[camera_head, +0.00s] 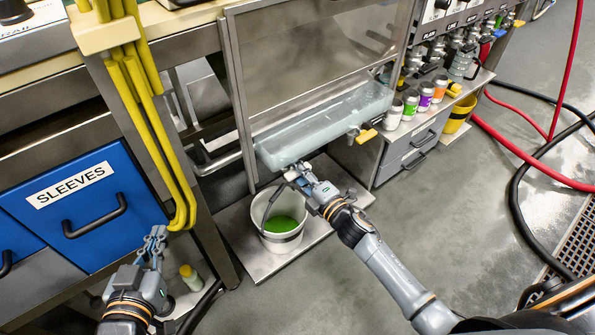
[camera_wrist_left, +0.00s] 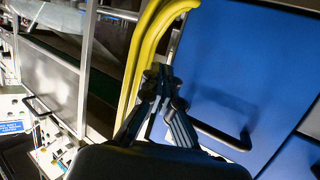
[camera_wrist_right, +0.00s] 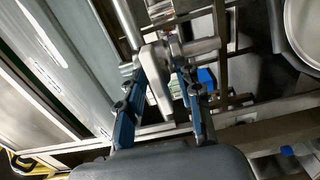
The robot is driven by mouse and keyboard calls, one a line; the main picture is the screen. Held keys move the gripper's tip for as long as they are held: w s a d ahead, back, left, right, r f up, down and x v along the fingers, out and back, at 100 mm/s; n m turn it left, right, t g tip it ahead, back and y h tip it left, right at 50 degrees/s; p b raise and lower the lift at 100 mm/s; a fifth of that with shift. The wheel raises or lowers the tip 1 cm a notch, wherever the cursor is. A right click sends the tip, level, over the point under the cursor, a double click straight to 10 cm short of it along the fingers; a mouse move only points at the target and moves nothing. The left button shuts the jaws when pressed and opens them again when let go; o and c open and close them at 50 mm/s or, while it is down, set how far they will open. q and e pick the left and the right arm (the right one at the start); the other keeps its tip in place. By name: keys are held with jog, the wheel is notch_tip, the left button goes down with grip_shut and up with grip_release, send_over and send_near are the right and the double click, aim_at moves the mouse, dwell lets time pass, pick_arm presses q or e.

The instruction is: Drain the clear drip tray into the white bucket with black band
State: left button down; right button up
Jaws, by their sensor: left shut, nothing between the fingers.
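The clear drip tray (camera_head: 325,122) is a long translucent trough under the machine's hazy guard panel, and it also shows at the left of the right wrist view (camera_wrist_right: 62,62). The white bucket with black band (camera_head: 282,242) stands on a metal floor plate below the tray's near left end, with green contents inside. My right gripper (camera_head: 297,172) is at that tray end, above the bucket. Its fingers (camera_wrist_right: 165,72) are apart, with a grey metal lever (camera_wrist_right: 158,85) between them; I cannot tell if they touch it. My left gripper (camera_head: 157,237) is shut and empty by the blue drawer.
The blue SLEEVES drawer (camera_head: 85,205) and yellow pipes (camera_head: 150,130) are close to my left gripper. A small yellow-capped bottle (camera_head: 191,277) stands on the floor beside it. Red and black hoses (camera_head: 530,150) cross the floor at right. A yellow bucket (camera_head: 457,115) stands beyond the grey drawers.

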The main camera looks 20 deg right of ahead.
jog(key=shift+s, duration=0.1)
jog(key=v, duration=1.1)
jog(key=shift+s+d, duration=0.15)
jog(key=shift+s, duration=0.25)
jog(key=shift+r, duration=0.1)
